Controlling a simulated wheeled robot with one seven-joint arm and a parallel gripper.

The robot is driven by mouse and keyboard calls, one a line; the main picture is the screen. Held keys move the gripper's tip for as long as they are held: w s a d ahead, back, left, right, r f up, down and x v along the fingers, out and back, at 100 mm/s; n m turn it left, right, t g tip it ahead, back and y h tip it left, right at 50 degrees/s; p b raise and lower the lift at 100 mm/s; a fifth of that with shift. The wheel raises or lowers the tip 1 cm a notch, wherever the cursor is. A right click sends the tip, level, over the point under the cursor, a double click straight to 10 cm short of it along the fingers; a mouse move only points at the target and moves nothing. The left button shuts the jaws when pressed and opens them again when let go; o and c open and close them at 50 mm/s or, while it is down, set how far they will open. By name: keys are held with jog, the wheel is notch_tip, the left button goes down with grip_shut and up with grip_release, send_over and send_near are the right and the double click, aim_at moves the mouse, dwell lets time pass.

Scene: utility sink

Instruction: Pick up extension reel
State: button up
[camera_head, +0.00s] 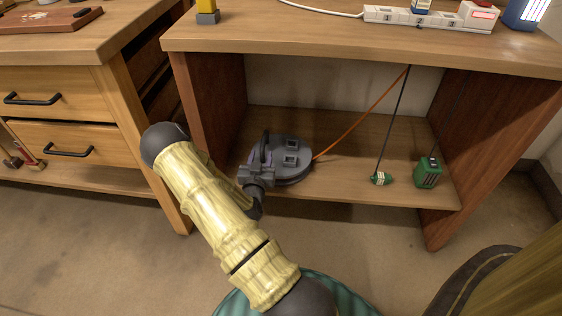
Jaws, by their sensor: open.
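The extension reel (291,151) is a grey, rounded unit with square sockets on top. It sits on the lower shelf, left of the middle, with an orange cord leading up to the right. My gripper (264,160) is at the reel's left front side, partly hidden behind my own arm. Its grey body is close in colour to the reel, so their edges are hard to separate. The gripper is open. I cannot tell whether its fingers touch the reel or go around part of it.
The shelf (350,186) lies beneath a worktop (330,36), between wooden side panels. A drawer cabinet (62,118) stands left. The shelf middle is clear.

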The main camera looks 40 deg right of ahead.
aim_at(262, 148)
jog(key=shift+x, duration=1)
jog(key=b+x, duration=0.3)
jog(key=x, duration=0.1)
jog(key=shift+w+d, duration=0.15)
jog(key=shift+w, duration=0.15)
jog(key=shift+w+d+r, duration=0.1)
jog(key=shift+w+d, duration=0.1)
grip_shut()
dwell(0.7)
